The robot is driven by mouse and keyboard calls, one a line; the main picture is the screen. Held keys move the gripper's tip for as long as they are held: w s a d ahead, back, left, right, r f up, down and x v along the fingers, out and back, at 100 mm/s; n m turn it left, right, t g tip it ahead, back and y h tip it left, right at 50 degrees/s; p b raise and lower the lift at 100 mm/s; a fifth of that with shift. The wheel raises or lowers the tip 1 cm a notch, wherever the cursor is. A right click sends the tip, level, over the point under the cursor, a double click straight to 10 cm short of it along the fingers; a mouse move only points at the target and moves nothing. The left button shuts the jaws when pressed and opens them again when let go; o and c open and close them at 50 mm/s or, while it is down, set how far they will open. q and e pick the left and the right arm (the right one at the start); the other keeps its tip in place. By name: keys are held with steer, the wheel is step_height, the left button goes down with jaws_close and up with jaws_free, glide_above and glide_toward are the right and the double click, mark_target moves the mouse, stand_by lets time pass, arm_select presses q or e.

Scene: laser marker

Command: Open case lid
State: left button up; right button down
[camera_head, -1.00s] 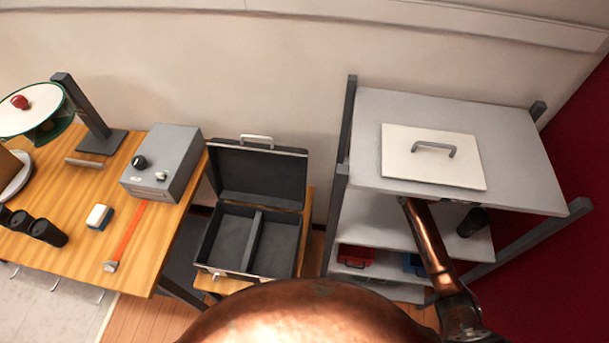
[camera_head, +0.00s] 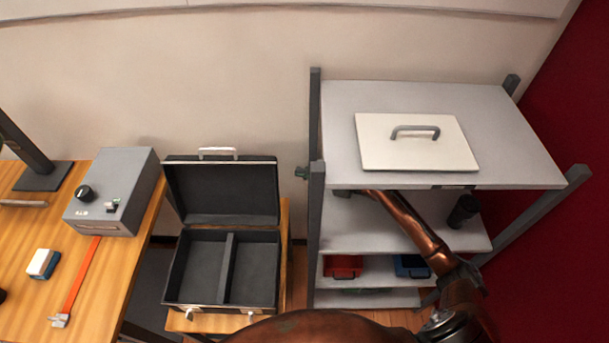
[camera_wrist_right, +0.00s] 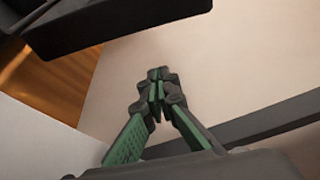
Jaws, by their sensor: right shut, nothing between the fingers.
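The black case (camera_head: 222,312) sits on a small wooden stand, its two-compartment inside showing. Its lid (camera_head: 222,192) stands raised at the back, with a light handle (camera_head: 218,153) on its top edge. My right gripper (camera_head: 301,172) pokes out just left of the shelf's post, to the right of the lid and apart from it. In the right wrist view the fingers (camera_wrist_right: 158,75) are shut together and empty. A dark slab at upper left there looks like the lid (camera_wrist_right: 130,22). My left gripper is not in view.
My right arm passes under the top board of the grey shelf (camera_head: 340,100), which carries a white panel with a handle (camera_head: 416,152). A dark post (camera_head: 316,230) stands between case and shelf. The wooden table (camera_head: 135,245) with a grey box (camera_head: 112,190) is at left.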

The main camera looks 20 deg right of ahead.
steer(key=a+p, duration=0.1)
steer(key=a, duration=0.5)
steer(key=shift+w+r, duration=0.2)
steer(key=shift+w, duration=0.15)
steer(key=shift+a, duration=0.1)
